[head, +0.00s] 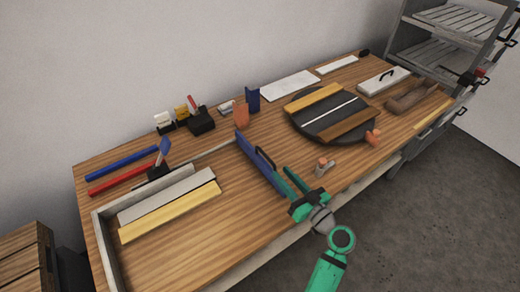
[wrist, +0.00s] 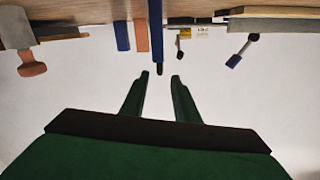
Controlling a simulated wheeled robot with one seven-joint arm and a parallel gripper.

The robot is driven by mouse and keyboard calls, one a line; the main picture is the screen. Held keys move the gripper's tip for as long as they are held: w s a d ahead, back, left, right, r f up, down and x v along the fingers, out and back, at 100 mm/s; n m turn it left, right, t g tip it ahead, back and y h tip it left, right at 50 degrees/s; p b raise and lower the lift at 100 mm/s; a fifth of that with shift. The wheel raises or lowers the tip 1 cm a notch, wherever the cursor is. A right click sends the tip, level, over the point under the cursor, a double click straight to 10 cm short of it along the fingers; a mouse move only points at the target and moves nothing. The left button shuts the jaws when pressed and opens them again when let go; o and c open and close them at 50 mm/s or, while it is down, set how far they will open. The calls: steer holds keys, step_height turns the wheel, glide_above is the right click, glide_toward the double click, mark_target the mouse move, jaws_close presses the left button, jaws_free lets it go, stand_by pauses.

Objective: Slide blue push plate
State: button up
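The blue push plate (head: 252,153) stands on edge on the wooden table, with a dark handle on its right side. It also shows edge-on in the wrist view (wrist: 155,35), where a dark end points toward my fingers. My green gripper (head: 286,177) is close to the handle side of the plate, low over the table's front part. In the wrist view my gripper (wrist: 159,80) has its two fingers apart, with nothing seen between them. The dark end lies just beyond the fingertips; whether it touches them I cannot tell.
A pale-walled tray (head: 105,237) with grey and yellow strips is left of the plate. A round dark turntable (head: 350,128) with boards is to the right. Bare wood lies between tray and plate.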

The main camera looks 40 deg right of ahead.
mark_target(259, 148)
steer(key=w, duration=1.1)
jaws_close()
